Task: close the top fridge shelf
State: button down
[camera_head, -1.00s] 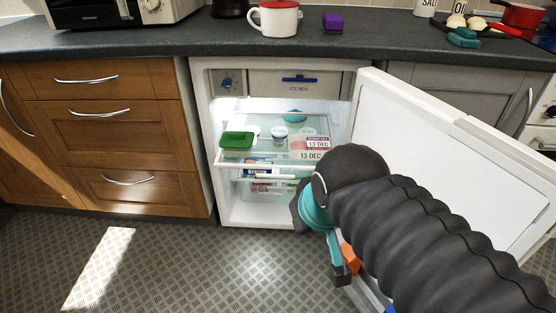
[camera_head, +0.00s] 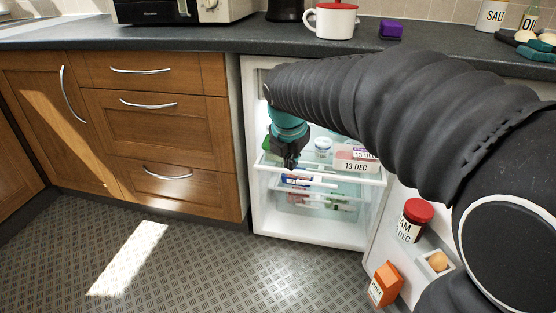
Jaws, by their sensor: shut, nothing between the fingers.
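The fridge (camera_head: 310,234) stands open under the counter. Its top shelf (camera_head: 335,180) is a glass sheet with a pale front edge. On it are a green-lidded container (camera_head: 268,148), a small white pot (camera_head: 323,146) and a pack labelled 13 DEC (camera_head: 355,165). My gripper (camera_head: 290,163) points down at the left part of the shelf's front edge, shut and empty. I cannot tell whether it touches the edge. My arm hides the ice box and much of the upper fridge.
The open fridge door at the right holds a red-lidded jam jar (camera_head: 412,221), an egg tray (camera_head: 437,265) and an orange carton (camera_head: 385,284). Below the top shelf is a lower compartment (camera_head: 318,204) with packets. Wooden drawers (camera_head: 160,133) stand left. The floor in front is clear.

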aim_at(284, 170)
jog(key=shift+w+f+n+b, duration=0.35)
jog(key=shift+w+f+n, duration=0.5)
jog(key=shift+w+f, duration=1.1)
jog(key=shift+w+f+n+b, duration=0.4)
jog(key=shift+w+f+n, duration=0.4)
jog(key=shift+w+f, duration=1.2)
jog(key=shift+w+f+n+b, duration=0.35)
jog(key=shift+w+f+n, duration=0.5)
jog(key=shift+w+f, duration=1.1)
